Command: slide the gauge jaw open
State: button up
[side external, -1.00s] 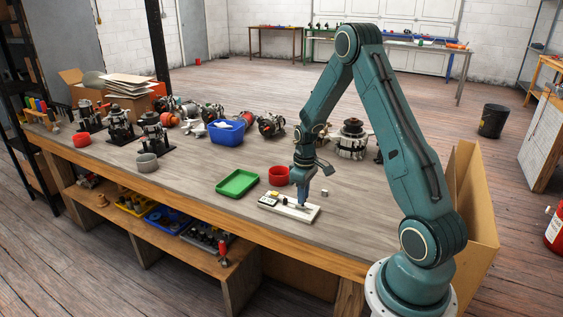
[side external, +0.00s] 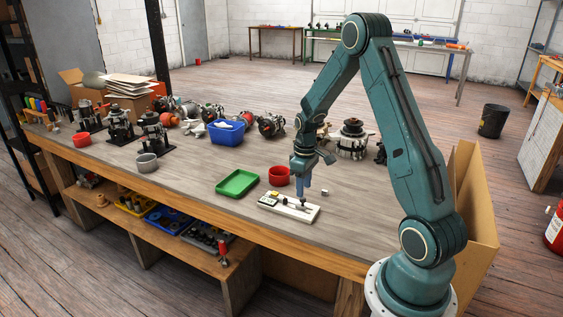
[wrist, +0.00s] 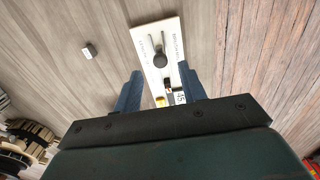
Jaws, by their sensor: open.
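The gauge is a white flat base (side external: 280,204) on the bench near its front edge, right of the green tray. In the wrist view the gauge (wrist: 172,28) has a dark slot, printed marks and a small display reading 45. A round dark knob (wrist: 160,60) sits on the slot, partway along it. The knob also shows as a small dark post in the side view (side external: 304,204). My gripper (side external: 303,194) is above the knob end of the gauge, pointing down. In the wrist view its fingers (wrist: 160,90) are apart, on either side of the gauge, with nothing between them gripped.
A green tray (side external: 238,184) and a red bowl (side external: 279,176) stand close behind and left of the gauge. A small grey block (side external: 325,192) lies behind it to the right. A blue bin (side external: 227,133) and alternators stand farther back.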

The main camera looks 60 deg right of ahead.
notch_tip(320, 180, up, 10)
jog(key=shift+r, duration=0.2)
dwell(0.5)
